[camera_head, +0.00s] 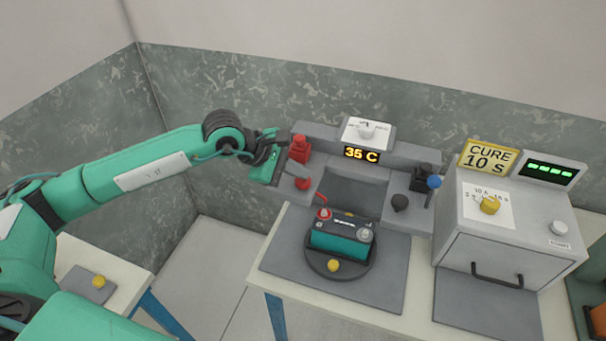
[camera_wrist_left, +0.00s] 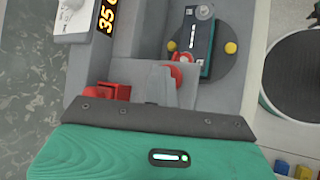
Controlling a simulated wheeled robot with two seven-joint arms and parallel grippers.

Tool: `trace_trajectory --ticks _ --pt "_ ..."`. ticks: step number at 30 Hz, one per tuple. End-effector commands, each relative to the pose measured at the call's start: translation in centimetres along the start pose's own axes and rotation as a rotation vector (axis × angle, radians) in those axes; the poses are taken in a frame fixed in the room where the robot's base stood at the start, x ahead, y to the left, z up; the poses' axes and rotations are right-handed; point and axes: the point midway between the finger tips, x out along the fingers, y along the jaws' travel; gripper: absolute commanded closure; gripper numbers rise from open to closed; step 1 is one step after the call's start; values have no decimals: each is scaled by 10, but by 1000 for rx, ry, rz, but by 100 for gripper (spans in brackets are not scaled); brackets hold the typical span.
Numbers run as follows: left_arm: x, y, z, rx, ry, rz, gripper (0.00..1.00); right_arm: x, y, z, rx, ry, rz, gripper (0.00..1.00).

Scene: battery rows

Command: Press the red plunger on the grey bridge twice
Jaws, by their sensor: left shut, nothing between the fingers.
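The red plunger (camera_head: 299,150) stands on the left part of the grey bridge (camera_head: 408,153). In the left wrist view the plunger (camera_wrist_left: 107,92) is just left of my fingers, its lower part hidden by the gripper body. My left gripper (camera_head: 291,169) is at the bridge's left end, beside the plunger. Its grey fingers (camera_wrist_left: 165,78) are shut and empty, seen over the bridge surface. I cannot tell whether they touch anything. My right gripper is not in view.
A red knob (camera_head: 303,184) is close to my fingers. A teal battery (camera_head: 341,240) sits on a round dark turntable below the bridge. The bridge also has a 35 C display (camera_head: 361,155), a black plunger (camera_head: 423,171) and a blue knob (camera_head: 434,182). A grey oven (camera_head: 505,238) stands right.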

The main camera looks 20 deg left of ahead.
Motion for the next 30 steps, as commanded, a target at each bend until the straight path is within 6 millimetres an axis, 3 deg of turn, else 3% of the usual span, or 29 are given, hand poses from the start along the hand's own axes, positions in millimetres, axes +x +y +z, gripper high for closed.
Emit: trace_trajectory --ticks 30 --pt "-20 15 14 0 0 -1 100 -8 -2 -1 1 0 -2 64"
